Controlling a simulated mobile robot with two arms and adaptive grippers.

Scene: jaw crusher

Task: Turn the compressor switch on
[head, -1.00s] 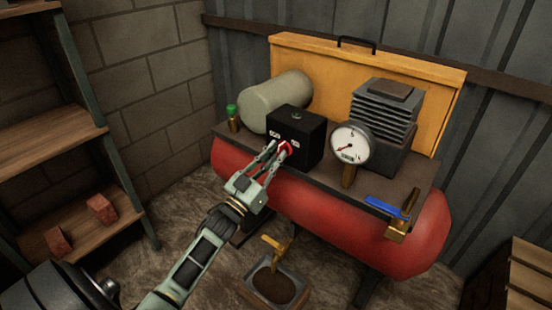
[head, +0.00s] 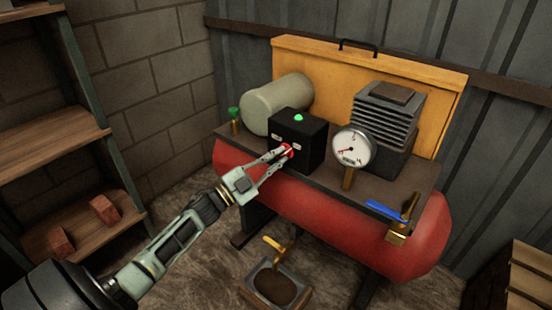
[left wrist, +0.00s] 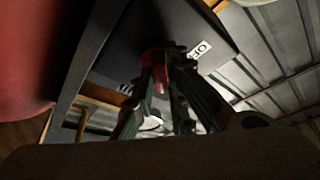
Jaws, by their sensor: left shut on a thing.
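The compressor (head: 320,215) has a long red tank with a dark top plate. On that plate stands a black switch box (head: 312,140) with a red knob (head: 288,151) on its front and small white labels. A lamp (head: 298,118) on top of the box glows bright green. My left gripper (head: 284,155) is shut on the red knob. In the left wrist view the fingers close around the red knob (left wrist: 153,60), near a label (left wrist: 200,50) that seems to read OFF. The fingers partly hide the knob. My right gripper does not show.
A round pressure gauge (head: 353,146) and a finned motor block (head: 386,110) stand right of the box. A blue-handled valve (head: 387,211) sits at the plate's right end. A wooden shelf (head: 60,145) with bricks is at left. A tray (head: 276,287) lies on the floor below.

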